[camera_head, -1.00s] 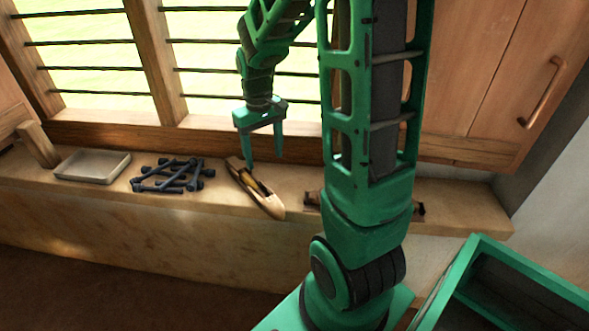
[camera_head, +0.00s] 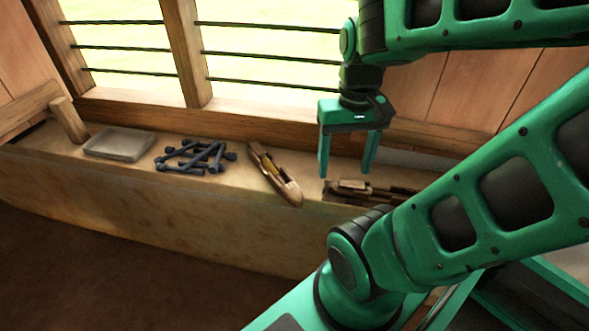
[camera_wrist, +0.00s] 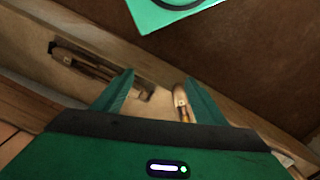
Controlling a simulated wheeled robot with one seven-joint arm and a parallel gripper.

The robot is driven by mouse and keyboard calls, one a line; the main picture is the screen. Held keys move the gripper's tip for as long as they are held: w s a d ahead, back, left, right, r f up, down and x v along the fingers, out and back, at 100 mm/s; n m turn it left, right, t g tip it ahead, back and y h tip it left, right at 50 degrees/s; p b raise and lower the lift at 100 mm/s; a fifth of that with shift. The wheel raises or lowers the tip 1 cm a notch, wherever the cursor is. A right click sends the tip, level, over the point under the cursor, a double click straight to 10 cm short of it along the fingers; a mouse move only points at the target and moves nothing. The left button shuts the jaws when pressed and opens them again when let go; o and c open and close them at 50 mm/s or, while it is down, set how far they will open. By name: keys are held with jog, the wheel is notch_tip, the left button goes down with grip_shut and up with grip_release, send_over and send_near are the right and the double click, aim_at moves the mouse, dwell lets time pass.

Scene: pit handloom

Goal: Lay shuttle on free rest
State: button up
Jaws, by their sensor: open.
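The shuttle (camera_head: 274,175) is a pale, boat-shaped wooden piece with a yellowish core, lying on the ledge below the window. In the wrist view the shuttle (camera_wrist: 181,102) shows beside the right finger, partly covered by it. My gripper (camera_head: 346,172) is open and empty, pointing down above the ledge to the right of the shuttle. In the wrist view my gripper (camera_wrist: 159,78) has its fingers spread. A dark, long wooden fixture (camera_head: 360,190) lies below it, also in the wrist view (camera_wrist: 90,68). I cannot tell which piece is the free rest.
Dark blue crossed bars (camera_head: 195,157) lie on the ledge left of the shuttle. Further left are a shallow grey tray (camera_head: 119,145) and an upright wooden block (camera_head: 68,120). The barred window (camera_head: 130,50) stands behind the ledge (camera_head: 150,195). Small gaps separate the objects.

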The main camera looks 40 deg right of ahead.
jog(key=w+d+f+n, duration=0.2)
jog(key=w, duration=1.1)
jog(key=n, duration=0.3)
send_over(273, 168)
jog(key=f, duration=1.4)
jog(key=shift+w+a+f, duration=0.2)
jog(key=shift+a+f, duration=0.05)
jog(key=shift+a, duration=0.05)
jog(key=f, duration=0.4)
jog(key=shift+s+d+f, duration=0.15)
jog(key=shift+s+d, duration=0.1)
jog(key=shift+d, duration=0.05)
jog(key=shift+f, duration=0.6)
jog(key=shift+c, duration=0.6)
jog(key=c, duration=1.3)
jog(key=shift+r, duration=0.1)
